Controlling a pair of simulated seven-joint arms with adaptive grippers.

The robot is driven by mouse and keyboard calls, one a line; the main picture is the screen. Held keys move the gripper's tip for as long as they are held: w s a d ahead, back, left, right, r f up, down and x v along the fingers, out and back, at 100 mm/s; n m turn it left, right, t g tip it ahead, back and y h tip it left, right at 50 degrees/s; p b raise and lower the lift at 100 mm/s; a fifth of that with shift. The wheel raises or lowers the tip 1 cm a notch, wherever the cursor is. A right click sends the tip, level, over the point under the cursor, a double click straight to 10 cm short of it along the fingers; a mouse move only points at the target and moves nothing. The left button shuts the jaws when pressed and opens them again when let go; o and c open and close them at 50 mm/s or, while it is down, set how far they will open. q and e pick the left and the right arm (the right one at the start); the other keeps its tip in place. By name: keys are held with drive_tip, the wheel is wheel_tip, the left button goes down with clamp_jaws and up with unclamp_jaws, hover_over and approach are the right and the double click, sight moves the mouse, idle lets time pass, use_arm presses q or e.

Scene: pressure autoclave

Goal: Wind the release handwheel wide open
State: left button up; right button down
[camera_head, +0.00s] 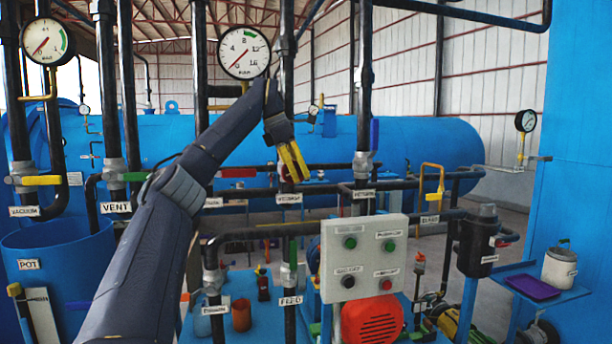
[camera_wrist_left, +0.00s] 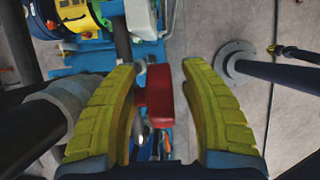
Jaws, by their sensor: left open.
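My left gripper (camera_head: 294,164) points down in front of a dark vertical pipe in the middle of the head view. In the left wrist view its yellow fingers (camera_wrist_left: 160,68) are spread apart. A red handle-like part (camera_wrist_left: 158,95) shows between them, with a gap to the right finger; whether it touches the left one I cannot tell. It looks like a valve handle, but I cannot make out whether it is the release handwheel. In the head view the gripper largely covers this spot, above a white label (camera_head: 289,198). My right gripper is out of view.
A control box (camera_head: 364,255) with coloured buttons and a red motor (camera_head: 373,319) stand below right. Dark pipes surround the gripper. A red lever (camera_head: 237,172) lies to its left. Two dial gauges, one at top centre (camera_head: 244,53), hang above. A blue tank (camera_head: 420,150) lies behind.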

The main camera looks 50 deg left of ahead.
use_arm(q)
drive_tip(key=shift+d, duration=0.1)
drive_tip(key=shift+c, duration=0.3)
clamp_jaws()
drive_tip(key=shift+f+t, duration=0.1)
drive_tip(key=shift+t, duration=0.2)
drive_tip(key=shift+t+h, duration=0.7)
drive_tip(key=shift+t, duration=0.1)
drive_tip(key=shift+r+t+h, duration=0.2)
drive_tip(key=shift+t+h, duration=0.25)
drive_tip(key=shift+t, duration=0.35)
drive_tip(key=shift+r+t+h, duration=0.15)
drive_tip(key=shift+t+h, duration=0.3)
drive_tip(key=shift+t, duration=0.35)
drive_tip(key=shift+r+t, duration=0.1)
drive_tip(key=shift+t, duration=0.2)
